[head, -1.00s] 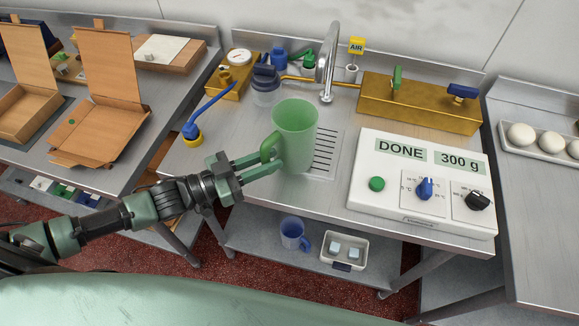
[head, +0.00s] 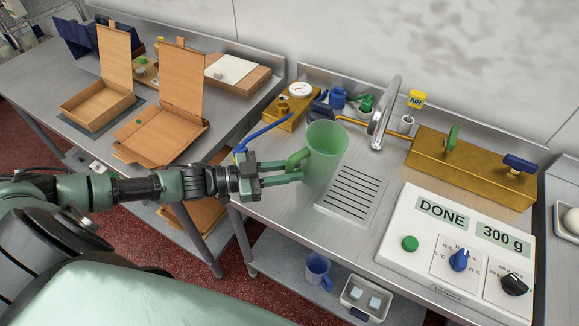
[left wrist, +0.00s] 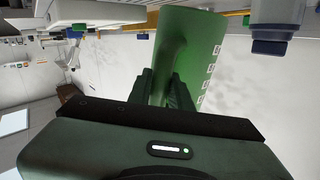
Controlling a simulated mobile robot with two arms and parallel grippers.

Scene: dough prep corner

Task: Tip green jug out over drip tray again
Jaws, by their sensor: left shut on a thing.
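The translucent green jug (head: 327,150) is in the middle of the head view, close to upright with its open top up. My left gripper (head: 299,168) is shut on its handle, at the jug's left side. In the left wrist view the jug (left wrist: 197,48) fills the upper middle, with its handle between my fingers. The slotted drip tray (head: 374,207) lies in the counter in front and to the right of the jug. I cannot tell whether the jug's base touches the counter. My right gripper is not in view.
The curved tap (head: 384,112) stands behind and right of the jug. A white scale panel (head: 462,262) reading "DONE 300 g" is at the right. A brass block (head: 470,165) lies along the back. A dark blue lidded cup (head: 319,110) is partly hidden behind the jug.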

